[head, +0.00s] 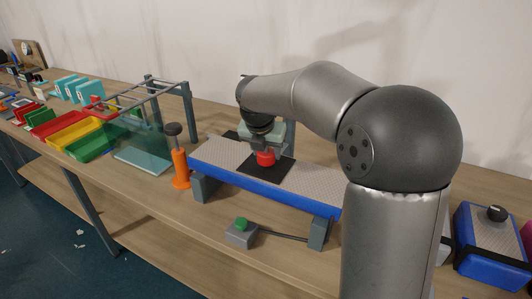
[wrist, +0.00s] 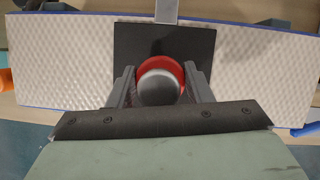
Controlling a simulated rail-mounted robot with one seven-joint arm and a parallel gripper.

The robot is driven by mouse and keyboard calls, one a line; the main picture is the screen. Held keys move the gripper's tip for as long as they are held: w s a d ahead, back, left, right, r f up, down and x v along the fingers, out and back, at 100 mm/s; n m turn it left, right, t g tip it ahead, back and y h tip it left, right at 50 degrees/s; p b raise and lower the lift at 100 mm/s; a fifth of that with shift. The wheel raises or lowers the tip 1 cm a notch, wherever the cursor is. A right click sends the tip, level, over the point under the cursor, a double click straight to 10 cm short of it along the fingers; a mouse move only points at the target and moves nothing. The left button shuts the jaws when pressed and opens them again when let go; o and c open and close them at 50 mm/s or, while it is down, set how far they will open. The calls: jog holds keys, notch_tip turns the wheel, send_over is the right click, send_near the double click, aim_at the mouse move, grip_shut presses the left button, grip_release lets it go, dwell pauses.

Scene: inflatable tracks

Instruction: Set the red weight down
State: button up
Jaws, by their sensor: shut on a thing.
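The red weight (head: 265,159) is a short red cylinder with a grey top. It is at the black square pad (head: 280,172) on the inflatable track (head: 312,184), which has a pale textured top and blue sides. My gripper (head: 263,150) points down over the pad and is shut on the weight. In the wrist view the weight (wrist: 160,78) sits between both fingers (wrist: 160,90), in front of the black pad (wrist: 207,45). I cannot tell whether its base touches the pad. My gripper hides part of the weight.
An orange post with a dark knob (head: 179,160) stands left of the track. A grey box with a green button (head: 241,232) is in front. Red, yellow and green trays (head: 75,134) and a clear panel with a metal frame (head: 142,157) are further left. A blue block with a black knob (head: 493,240) is right.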

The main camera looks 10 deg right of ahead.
jog(key=shift+f, duration=0.4)
jog(key=shift+f, duration=0.15)
jog(key=o, duration=1.3)
jog(key=shift+f, duration=0.1)
jog(key=shift+o, duration=0.2)
jog(key=v, duration=1.2)
jog(key=s+f+m+g, duration=0.1)
jog(key=s+f+m, duration=0.5)
jog(key=s+m, duration=0.3)
jog(key=s+f+m+g+y, duration=0.1)
jog(key=s+f+m, duration=0.5)
jog(key=s+m, duration=0.4)
jog(key=s+d+f+m+g+y, duration=0.1)
jog(key=s+f+m, duration=0.5)
jog(key=s+m, duration=0.3)
jog(key=shift+s+f+m, duration=0.25)
jog(key=shift+s+m, duration=0.05)
jog(key=shift+m, duration=0.4)
